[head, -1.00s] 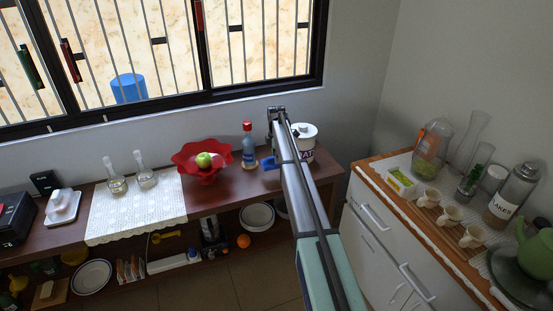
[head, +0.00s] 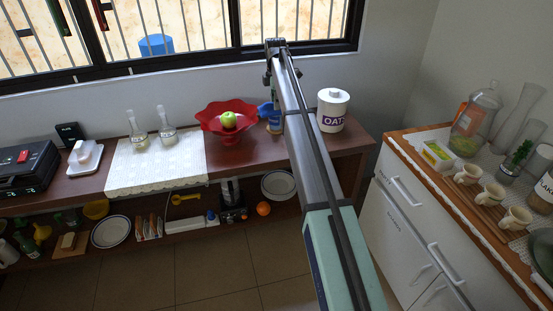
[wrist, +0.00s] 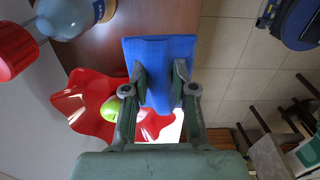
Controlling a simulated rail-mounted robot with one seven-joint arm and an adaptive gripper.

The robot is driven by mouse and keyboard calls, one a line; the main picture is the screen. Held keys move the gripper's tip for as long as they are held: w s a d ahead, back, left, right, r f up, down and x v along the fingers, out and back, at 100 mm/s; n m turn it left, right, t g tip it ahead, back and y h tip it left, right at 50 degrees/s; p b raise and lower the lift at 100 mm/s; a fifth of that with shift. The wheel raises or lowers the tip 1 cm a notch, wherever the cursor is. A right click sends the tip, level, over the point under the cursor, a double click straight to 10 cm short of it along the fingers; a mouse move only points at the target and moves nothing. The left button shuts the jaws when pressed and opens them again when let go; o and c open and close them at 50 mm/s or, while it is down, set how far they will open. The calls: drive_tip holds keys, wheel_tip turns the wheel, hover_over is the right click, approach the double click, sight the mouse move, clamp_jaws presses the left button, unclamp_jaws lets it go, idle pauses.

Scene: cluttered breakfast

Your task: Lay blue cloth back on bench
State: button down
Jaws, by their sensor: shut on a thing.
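The blue cloth (wrist: 160,48) shows as a flat blue rectangle in the wrist view. My gripper (wrist: 159,72) is shut on it, with one finger at each side of the near part. The cloth is above the bench (wrist: 150,20), close to its front edge. The dark wooden bench top (head: 250,158) runs below the window.
A red wavy bowl (head: 231,135) holds a green apple (head: 228,119), close to my gripper. A red-capped bottle (wrist: 60,15) stands beside the cloth in the wrist view. The oats jar (head: 332,112) is right of my arm. Two glass carafes stand on a white mat (head: 185,158).

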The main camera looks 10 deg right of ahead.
drive_tip(key=shift+s+r, duration=0.35)
drive_tip(key=shift+s, duration=0.25)
drive_tip(key=shift+s+r, duration=0.35)
drive_tip(key=shift+s, duration=0.2)
wheel_tip(320, 180, down, 15)
drive_tip(key=shift+r+p, duration=0.1)
drive_tip(key=shift+p, duration=1)
drive_tip(key=shift+f+p, duration=0.35)
drive_tip(key=shift+f, duration=2.2)
drive_tip(key=shift+f, duration=0.15)
drive_tip(key=c, duration=0.9)
unclamp_jaws()
drive_tip(key=shift+c, duration=0.2)
wheel_tip(320, 180, up, 12)
drive_tip(key=b, duration=0.2)
drive_tip(key=shift+r, duration=0.2)
